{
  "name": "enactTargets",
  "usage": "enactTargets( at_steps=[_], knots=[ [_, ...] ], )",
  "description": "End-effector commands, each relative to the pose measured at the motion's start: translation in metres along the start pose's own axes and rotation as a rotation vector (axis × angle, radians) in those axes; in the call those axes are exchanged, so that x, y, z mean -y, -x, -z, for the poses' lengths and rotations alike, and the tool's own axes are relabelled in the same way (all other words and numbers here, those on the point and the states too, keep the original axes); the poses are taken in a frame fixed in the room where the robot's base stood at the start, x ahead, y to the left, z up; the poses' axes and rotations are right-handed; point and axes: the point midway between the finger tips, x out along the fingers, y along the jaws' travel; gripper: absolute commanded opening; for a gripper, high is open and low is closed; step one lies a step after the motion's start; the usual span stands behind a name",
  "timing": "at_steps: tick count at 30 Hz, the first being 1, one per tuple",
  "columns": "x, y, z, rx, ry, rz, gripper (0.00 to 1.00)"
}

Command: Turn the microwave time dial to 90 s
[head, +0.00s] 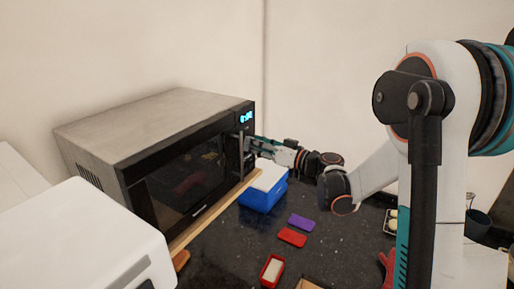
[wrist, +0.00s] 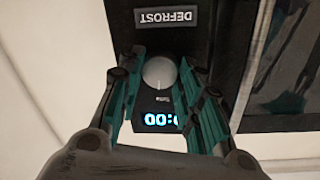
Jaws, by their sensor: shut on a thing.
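The microwave (head: 180,160) stands at the left on the counter, with its door closed and its control panel at the right end. Its lit blue display (head: 246,117) shows in the head view; in the wrist view the display (wrist: 160,119) starts with "00:" and the last digits are hidden by a finger. The round grey time dial (wrist: 159,72) is between my fingers. My gripper (wrist: 160,80) is shut on the dial, one teal finger on either side. In the head view my gripper (head: 254,144) is at the panel and hides the dial.
A "DEFROST" label (wrist: 168,18) is on the panel, and the door handle (wrist: 262,45) runs close by. A blue box (head: 262,190) stands below my gripper. Purple (head: 301,222) and red (head: 292,238) blocks lie on the dark counter. A white appliance (head: 80,240) fills the front left.

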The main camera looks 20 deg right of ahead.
Motion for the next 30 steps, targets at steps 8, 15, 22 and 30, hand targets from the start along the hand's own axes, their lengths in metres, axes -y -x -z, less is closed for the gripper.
enactTargets(
  at_steps=[8,15,22,30],
  knots=[
    [-0.0013,0.0001,-0.0021,0.014,-0.22,-0.003,0.09],
    [-0.0017,0.0002,-0.0014,0.029,-0.448,-0.006,0.09],
    [-0.0024,0.0002,-0.0008,0.045,-0.666,-0.01,0.09],
    [-0.0031,0.0001,-0.0003,0.063,-0.922,-0.013,0.09]
  ],
)
